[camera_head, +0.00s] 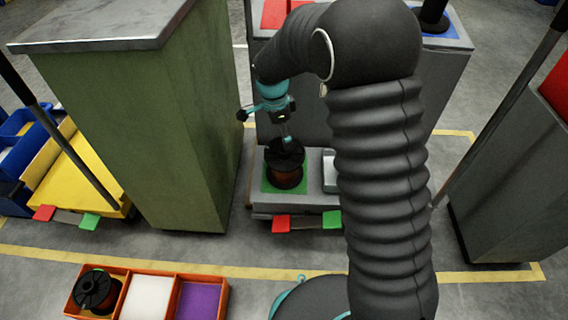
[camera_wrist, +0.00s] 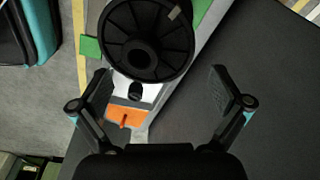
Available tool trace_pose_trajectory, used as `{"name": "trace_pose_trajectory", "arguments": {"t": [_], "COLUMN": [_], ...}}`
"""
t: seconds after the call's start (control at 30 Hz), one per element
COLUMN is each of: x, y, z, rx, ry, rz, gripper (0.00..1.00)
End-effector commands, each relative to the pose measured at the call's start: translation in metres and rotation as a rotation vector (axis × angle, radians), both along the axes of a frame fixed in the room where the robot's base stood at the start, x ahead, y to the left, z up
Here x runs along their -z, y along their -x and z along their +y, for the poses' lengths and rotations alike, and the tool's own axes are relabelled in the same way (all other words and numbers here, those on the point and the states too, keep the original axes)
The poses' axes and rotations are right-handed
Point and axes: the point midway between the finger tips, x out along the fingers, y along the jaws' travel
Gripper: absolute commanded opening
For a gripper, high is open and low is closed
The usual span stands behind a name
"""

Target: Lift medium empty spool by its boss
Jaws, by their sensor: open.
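A spool (camera_head: 286,178) with a black flange and a reddish-brown middle stands upright on a green square of the low grey platform. In the wrist view its round ribbed black flange (camera_wrist: 172,45) shows at the top, cut off by the frame edge, with a raised round boss (camera_wrist: 140,55) at its centre. I cannot tell whether this spool is empty. My gripper (camera_head: 287,138) is over the spool; in the wrist view my gripper (camera_wrist: 160,88) is open and empty, its fingers apart with the boss beyond and slightly left of the gap.
An orange tray (camera_head: 172,272) at the lower left holds another black-flanged spool (camera_head: 95,290), with white and purple compartments beside it. A tall green cabinet (camera_head: 170,130) stands left of the platform (camera_head: 310,203). A grey cabinet (camera_head: 450,85) rises behind it.

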Motion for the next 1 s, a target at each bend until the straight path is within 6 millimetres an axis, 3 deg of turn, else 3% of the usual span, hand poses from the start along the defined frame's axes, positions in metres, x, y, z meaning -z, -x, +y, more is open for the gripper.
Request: {"name": "trace_pose_trajectory", "arguments": {"t": [0.23,0.53,0.83,1.0], "x": [0.036,0.041,0.040,0.039], "y": [0.000,0.000,0.000,-0.001], "z": [-0.006,-0.006,-0.006,-0.006], "rx": [0.000,0.000,0.000,0.000], "ry": [0.001,0.000,0.000,-0.001], "rz": [0.003,0.001,0.001,-0.002], "gripper": [1.00,0.97,0.23,0.21]}}
